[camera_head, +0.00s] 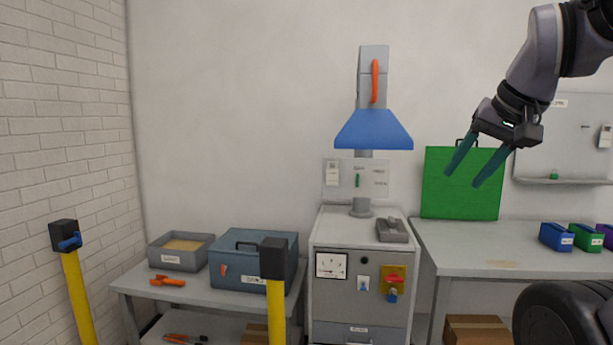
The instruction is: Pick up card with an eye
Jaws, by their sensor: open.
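My gripper (462,179) hangs at the upper right with its two teal fingers apart and empty, pointing down and left in front of the green board (455,205). No eye is legible on any card. A small white card with a blue mark (363,284) is on the front of the grey cabinet (318,302), between a dial and a red and yellow switch. Another small pale card (605,137) is on the board at the far right. A pale card (332,173) is on the panel behind the cabinet. My gripper is apart from all three.
A blue lamp hood (374,132) stands over the cabinet. A blue box (226,262) and grey tray (164,259) are on the left table. Yellow posts (78,298) (276,312) stand in front. Coloured bins (556,237) sit on the right table, whose left part is mostly clear.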

